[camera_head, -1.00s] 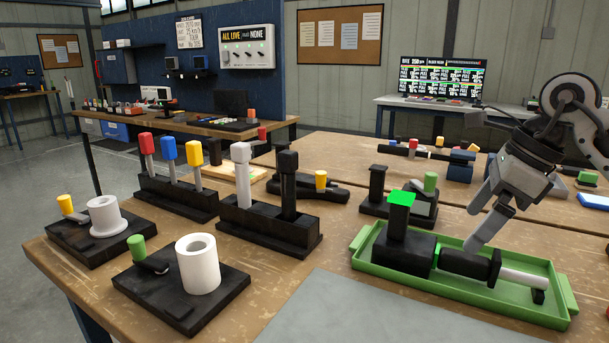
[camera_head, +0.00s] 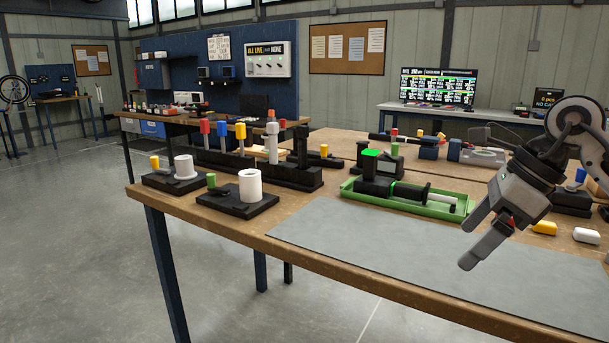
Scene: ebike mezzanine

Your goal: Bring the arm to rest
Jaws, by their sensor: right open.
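My right gripper (camera_head: 484,232) hangs at the right of the head view, with its jaws apart and nothing between them. It points down and to the left, in front of the grey mat (camera_head: 390,244) on the wooden workbench (camera_head: 218,212). My right arm (camera_head: 575,130) comes in from the right edge. The green tray (camera_head: 457,213) lies beyond and to the left of the gripper, apart from it. My left gripper is not in view.
Two black bases with white cylinders (camera_head: 251,186) stand at the bench's left end. Behind them is a black rack with red, blue and yellow handles (camera_head: 240,131). Yellow and white pieces (camera_head: 586,236) lie right of the gripper. Open floor (camera_head: 80,240) is at left.

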